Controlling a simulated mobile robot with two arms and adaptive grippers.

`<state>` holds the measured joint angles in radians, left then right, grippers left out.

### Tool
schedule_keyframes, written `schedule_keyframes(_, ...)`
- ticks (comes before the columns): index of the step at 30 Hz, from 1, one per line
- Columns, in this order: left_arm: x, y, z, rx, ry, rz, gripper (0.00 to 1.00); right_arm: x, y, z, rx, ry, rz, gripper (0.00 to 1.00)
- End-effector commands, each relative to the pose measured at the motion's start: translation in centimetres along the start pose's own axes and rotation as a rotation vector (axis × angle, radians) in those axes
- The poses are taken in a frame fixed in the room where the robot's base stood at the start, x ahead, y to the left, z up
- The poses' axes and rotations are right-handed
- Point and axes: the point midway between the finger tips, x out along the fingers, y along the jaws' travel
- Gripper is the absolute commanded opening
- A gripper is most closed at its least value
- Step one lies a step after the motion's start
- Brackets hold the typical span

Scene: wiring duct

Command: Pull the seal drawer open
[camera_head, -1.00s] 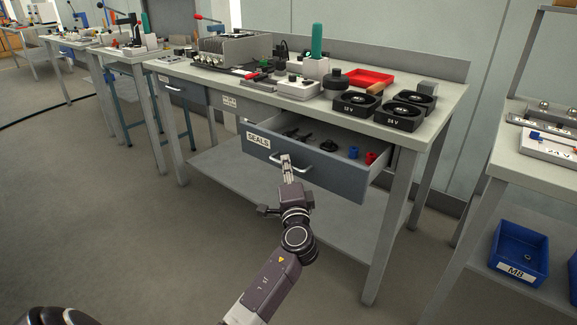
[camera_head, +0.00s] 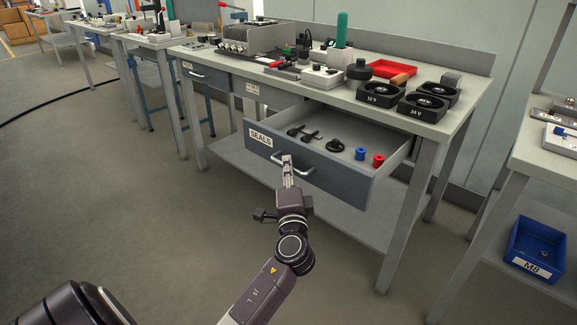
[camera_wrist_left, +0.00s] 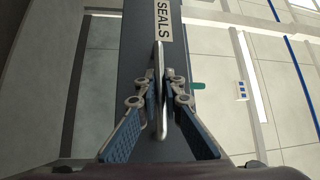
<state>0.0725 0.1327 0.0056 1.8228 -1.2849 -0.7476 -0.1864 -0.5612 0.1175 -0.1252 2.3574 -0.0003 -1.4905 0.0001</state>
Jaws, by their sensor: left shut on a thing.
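The seal drawer (camera_head: 330,172) is a blue-grey drawer labelled SEALS, standing well out from under the workbench (camera_head: 440,127). Its open top shows black parts, a blue piece (camera_head: 361,153) and a red piece (camera_head: 378,160) inside. My left gripper (camera_head: 287,163) is shut on the drawer's bar handle (camera_head: 303,172). In the left wrist view the handle (camera_wrist_left: 161,90) runs between the two fingers (camera_wrist_left: 160,95), below the SEALS label (camera_wrist_left: 164,22). My right gripper is not seen.
The bench top holds a grey device (camera_head: 252,38), a red tray (camera_head: 392,68) and black round-faced units (camera_head: 381,93). A second bench (camera_head: 545,150) with a blue M8 bin (camera_head: 535,248) stands at the right. The floor (camera_head: 130,210) at left is clear.

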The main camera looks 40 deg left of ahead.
Motion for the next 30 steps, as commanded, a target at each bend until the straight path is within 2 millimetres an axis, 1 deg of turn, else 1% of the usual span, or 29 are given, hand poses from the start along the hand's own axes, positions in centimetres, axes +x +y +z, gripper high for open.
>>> schedule_keyframes(1, -0.1, 0.2, -0.1, 0.0, 0.003, 0.003, 0.0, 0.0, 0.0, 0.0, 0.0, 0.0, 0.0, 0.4)
schedule_keyframes(2, -0.1, 0.2, -0.1, 0.0, 0.003, 0.003, 0.1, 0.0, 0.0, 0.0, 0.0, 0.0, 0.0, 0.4)
schedule_keyframes(6, -0.1, 0.1, -0.1, 0.0, 0.002, 0.002, 0.25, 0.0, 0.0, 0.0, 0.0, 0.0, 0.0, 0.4)
schedule_keyframes(14, 0.0, 0.1, -0.1, 0.0, 0.001, 0.001, 0.26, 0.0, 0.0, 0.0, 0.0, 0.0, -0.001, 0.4)
schedule_keyframes(17, -0.5, 0.1, -0.1, 0.0, 0.001, 0.002, 0.26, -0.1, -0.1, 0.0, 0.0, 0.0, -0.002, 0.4)
schedule_keyframes(20, -1.7, 0.2, -0.1, -0.002, 0.001, 0.004, 0.26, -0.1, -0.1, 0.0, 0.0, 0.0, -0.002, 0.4)
schedule_keyframes(30, -8.8, 0.2, 0.0, 0.0, 0.001, 0.006, 0.26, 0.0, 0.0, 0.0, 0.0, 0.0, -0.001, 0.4)
